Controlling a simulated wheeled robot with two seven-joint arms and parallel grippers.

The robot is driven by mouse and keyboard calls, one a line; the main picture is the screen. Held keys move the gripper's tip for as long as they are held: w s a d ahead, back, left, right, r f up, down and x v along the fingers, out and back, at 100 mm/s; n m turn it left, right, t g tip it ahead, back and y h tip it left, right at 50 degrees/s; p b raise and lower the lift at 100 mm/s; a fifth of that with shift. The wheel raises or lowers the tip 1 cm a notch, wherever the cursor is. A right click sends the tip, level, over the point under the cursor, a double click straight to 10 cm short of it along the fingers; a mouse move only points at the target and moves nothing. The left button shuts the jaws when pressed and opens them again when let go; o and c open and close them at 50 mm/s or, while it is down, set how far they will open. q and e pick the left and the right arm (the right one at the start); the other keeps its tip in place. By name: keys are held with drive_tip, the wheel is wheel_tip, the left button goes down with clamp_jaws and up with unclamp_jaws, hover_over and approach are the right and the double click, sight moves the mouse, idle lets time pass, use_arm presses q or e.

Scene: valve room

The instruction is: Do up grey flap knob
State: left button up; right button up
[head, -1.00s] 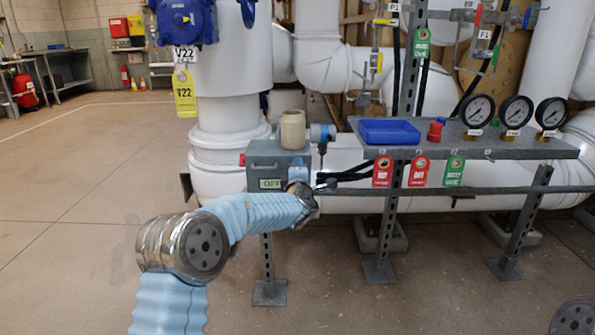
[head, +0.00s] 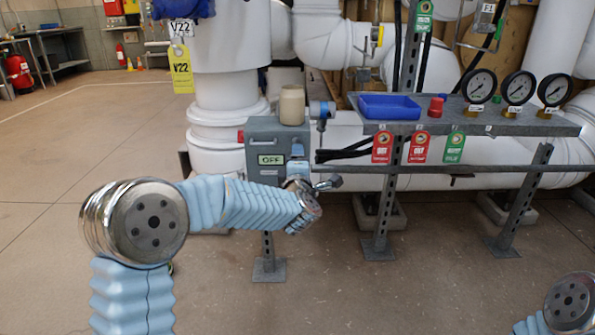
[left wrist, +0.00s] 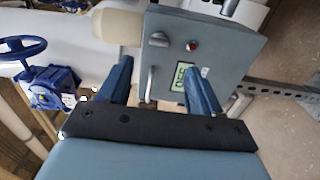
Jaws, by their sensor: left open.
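The grey box (head: 262,142) stands beside the white pipe in the head view, with a green OFF display on its front. In the left wrist view its face (left wrist: 225,45) shows a round grey knob (left wrist: 158,39), a red button and a bar handle (left wrist: 150,85). My left gripper (left wrist: 157,64) is open, its two blue fingers apart in front of that face. The knob lies beyond the gap between the fingertips, and nothing is held. In the head view my left gripper (head: 298,160) covers the right of the box front; the knob cannot be made out there. My right gripper is out of view.
A beige cylinder (head: 291,105) stands on the box. To its right a grey shelf (head: 480,122) carries a blue tray (head: 362,107), a red knob (head: 436,107) and gauges. A rail (head: 440,168) runs below. Open floor lies to the left.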

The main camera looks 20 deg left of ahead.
use_arm(q)
drive_tip(key=shift+v, duration=1.75)
drive_tip(key=s+d+f+m+g+h+p, duration=0.2)
drive_tip(key=s+f+m+g, duration=0.15)
drive_tip(key=f, duration=0.55)
drive_tip(key=s+d+f+m+g+h+p, duration=0.1)
drive_tip(key=s+f+m+g+h+p, duration=0.25)
drive_tip(key=f, duration=0.55)
drive_tip(key=s+d+f+m+g+h+p, duration=0.1)
drive_tip(key=s+d+f+m, duration=0.1)
drive_tip(key=s+f+m, duration=0.5)
drive_tip(key=s+d+f+m+g+h+p, duration=0.1)
drive_tip(key=s+f+g, duration=0.3)
drive_tip(key=s, duration=0.6)
drive_tip(key=s+d+f+m+g+h+p, duration=0.1)
drive_tip(key=s+f+m+g+p, duration=0.2)
drive_tip(key=s+f, duration=0.4)
drive_tip(key=s+m+g, duration=0.1)
drive_tip(key=s, duration=0.3)
drive_tip(key=shift+d+g+h, duration=0.15)
drive_tip(key=shift+g+h, duration=0.15)
drive_tip(key=shift+h, duration=0.05)
drive_tip(key=shift+s, duration=0.1)
